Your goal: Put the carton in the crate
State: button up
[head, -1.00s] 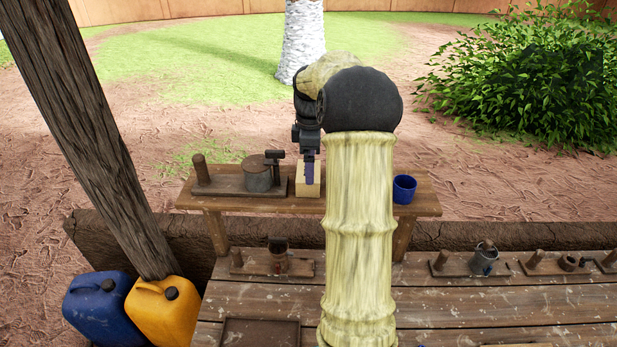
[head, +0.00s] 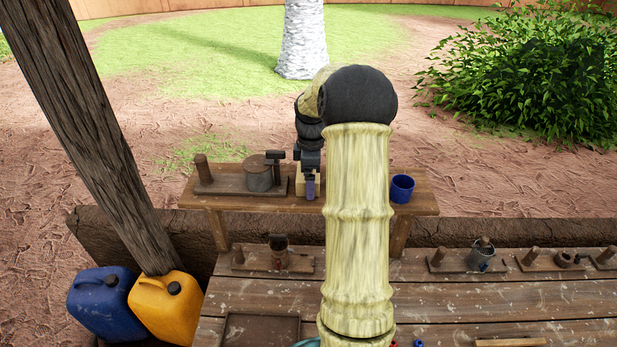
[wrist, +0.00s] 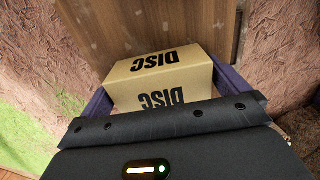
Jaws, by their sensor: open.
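The carton is a tan box printed "DISC" (wrist: 150,65) in the wrist view. It stands on the small wooden back table, mostly hidden behind my gripper in the head view, where a pale strip of the carton (head: 299,186) shows. My gripper (wrist: 162,88) is open, with one purple finger on each side of the carton. I cannot tell whether the fingers touch it. My gripper (head: 310,186) points down at the table in the head view. I cannot pick out a crate for certain; part of the front bench is hidden behind my arm.
On the back table (head: 240,203), a can on a wooden stand (head: 258,178) is left of the carton and a blue cup (head: 402,187) is to the right. The front bench (head: 450,295) holds several small stands and a shallow dark tray (head: 262,318). Blue and yellow jerrycans stand at left.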

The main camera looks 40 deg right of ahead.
jog(key=c, duration=1)
jog(key=shift+r, duration=0.1)
notch_tip(320, 180, up, 10)
jog(key=b, duration=0.2)
jog(key=shift+b, duration=0.4)
